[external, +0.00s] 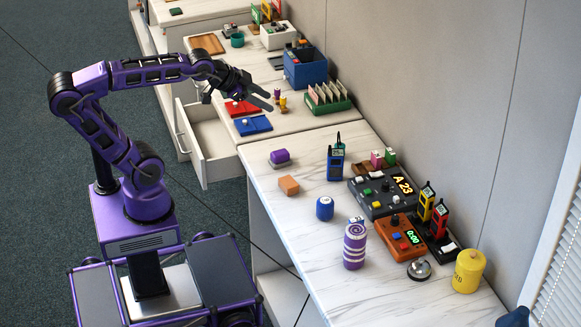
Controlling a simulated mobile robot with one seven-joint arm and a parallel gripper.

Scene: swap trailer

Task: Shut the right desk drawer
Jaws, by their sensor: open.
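A white desk drawer (208,153) stands pulled open under the far desk, its inside showing and its front panel facing the left. It looks empty in the part that shows. My gripper (270,98) is open and empty. In the picture it is above the far desk top, up and to the right of the open drawer, near the red and blue trays. My arm reaches over from the left, and the gripper looks apart from the drawer. I cannot tell the gripper's exact height.
A red tray (241,108) and a blue tray (253,125) lie on the far desk. A blue bin (305,68) and a green card rack (328,99) stand behind. The near desk holds radios, consoles and a purple striped canister (355,246). Open carpet lies left of the drawer.

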